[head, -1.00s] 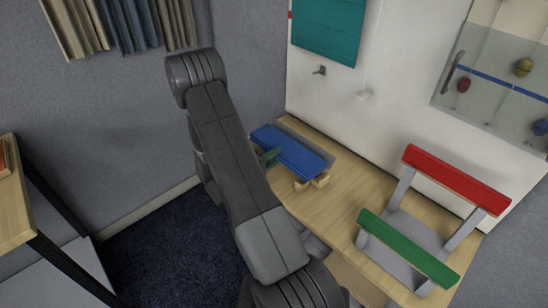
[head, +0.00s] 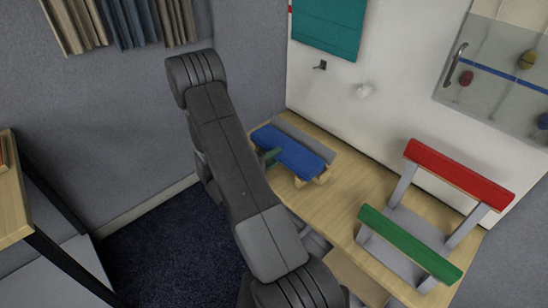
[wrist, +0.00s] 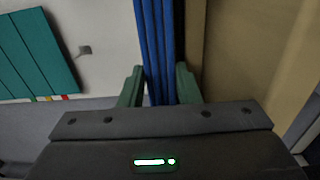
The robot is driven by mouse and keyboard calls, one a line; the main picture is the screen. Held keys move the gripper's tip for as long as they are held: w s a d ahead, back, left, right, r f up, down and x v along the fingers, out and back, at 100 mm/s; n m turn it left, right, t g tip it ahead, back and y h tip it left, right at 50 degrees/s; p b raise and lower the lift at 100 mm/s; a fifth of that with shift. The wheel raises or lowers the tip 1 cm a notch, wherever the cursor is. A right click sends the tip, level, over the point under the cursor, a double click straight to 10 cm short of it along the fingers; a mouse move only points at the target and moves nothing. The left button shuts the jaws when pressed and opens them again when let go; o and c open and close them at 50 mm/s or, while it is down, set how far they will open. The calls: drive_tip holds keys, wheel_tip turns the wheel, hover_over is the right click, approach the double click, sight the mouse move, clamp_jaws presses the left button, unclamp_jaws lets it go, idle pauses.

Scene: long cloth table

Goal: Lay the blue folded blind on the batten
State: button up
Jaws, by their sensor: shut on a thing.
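The blue folded blind (head: 294,153) is a long flat bundle over the far-left part of the wooden table. My gripper (head: 270,157) has green fingers, mostly hidden by my arm in the head view. In the wrist view the gripper (wrist: 159,90) is shut on the blind (wrist: 158,45), whose blue folds run between the fingers. A grey strip (head: 302,134) shows along the blind's far edge, and a pale wooden piece (head: 322,179) shows under its right end. These may belong to the batten, mostly hidden by the blind. I cannot tell whether the blind touches it.
A grey stand with a red bar (head: 459,175) and a green bar (head: 408,244) stands at the table's right. A white wall with a teal panel (head: 327,27) and a dark hook (head: 320,65) rises behind. The table (head: 350,197) between blind and stand is clear.

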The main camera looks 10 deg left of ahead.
drive_tip(key=o, duration=1.2)
drive_tip(key=b+v, duration=0.1)
drive_tip(key=v, duration=1.2)
drive_tip(key=shift+s+a+b, duration=0.25)
drive_tip(key=shift+s+b, duration=0.05)
drive_tip(key=shift+b, duration=0.1)
drive_tip(key=p+x, duration=0.2)
drive_tip(key=x, duration=1.1)
drive_tip(key=shift+w+d, duration=0.25)
drive_tip(key=shift+r, duration=0.15)
